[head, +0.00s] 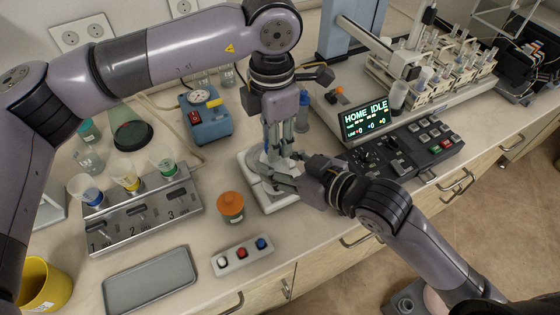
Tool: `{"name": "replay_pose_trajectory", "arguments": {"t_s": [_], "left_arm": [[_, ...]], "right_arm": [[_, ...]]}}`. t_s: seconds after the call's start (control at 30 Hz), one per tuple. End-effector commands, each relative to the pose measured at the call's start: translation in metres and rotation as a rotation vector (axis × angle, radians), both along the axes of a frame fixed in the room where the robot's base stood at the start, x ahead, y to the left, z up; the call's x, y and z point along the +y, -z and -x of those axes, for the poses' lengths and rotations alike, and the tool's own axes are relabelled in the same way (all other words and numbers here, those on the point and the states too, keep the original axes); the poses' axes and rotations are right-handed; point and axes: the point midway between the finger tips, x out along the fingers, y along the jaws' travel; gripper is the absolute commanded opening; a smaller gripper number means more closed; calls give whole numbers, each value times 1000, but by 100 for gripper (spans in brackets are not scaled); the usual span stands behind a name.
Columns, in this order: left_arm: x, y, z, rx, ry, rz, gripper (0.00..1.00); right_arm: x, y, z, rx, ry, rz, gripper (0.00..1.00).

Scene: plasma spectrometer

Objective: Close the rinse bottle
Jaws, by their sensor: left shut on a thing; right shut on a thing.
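My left gripper (274,148) points straight down over a small white stand (284,204) at the centre of the bench. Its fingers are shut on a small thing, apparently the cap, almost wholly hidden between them. My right gripper (268,178) comes in from the right, just below the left fingertips. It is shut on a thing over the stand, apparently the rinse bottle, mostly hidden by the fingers. The two grippers are very close together, one above the other. I cannot tell whether the cap touches the bottle.
An orange-topped jar (231,207) stands left of the stand. A button box (241,256) and a grey tray (150,282) lie in front. A numbered rack (146,214) holds several coloured-band cups. A blue device (206,116) is behind; the control panel (405,146) is at right.

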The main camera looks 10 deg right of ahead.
Motion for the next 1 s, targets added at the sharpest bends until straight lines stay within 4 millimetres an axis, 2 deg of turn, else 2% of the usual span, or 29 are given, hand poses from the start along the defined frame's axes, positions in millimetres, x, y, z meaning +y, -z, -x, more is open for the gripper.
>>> {"name": "replay_pose_trajectory", "arguments": {"t_s": [0.1, 0.13, 0.47, 0.8, 0.87, 1.0], "left_arm": [[0, 0, 0, 1, 1, 1, 0], [0, 0, 0, 1, 1, 1, 30], [0, 0, 0, 1, 1, 0, 52], [0, -3, 0, 0, 0, 1, 52], [0, -8, 0, -1, 0, 1, 52], [-1, -30, -1, -4, 1, 2, 52]], "right_arm": [[0, -1, 0, -2, 0, -1, 0], [0, -1, 0, -2, 0, -1, 0], [0, -1, 0, -2, 0, -1, 0], [0, -1, 0, -2, 0, -1, 0], [0, -1, 0, -2, 0, -1, 0], [0, -1, 0, -2, 0, -1, 0]]}}
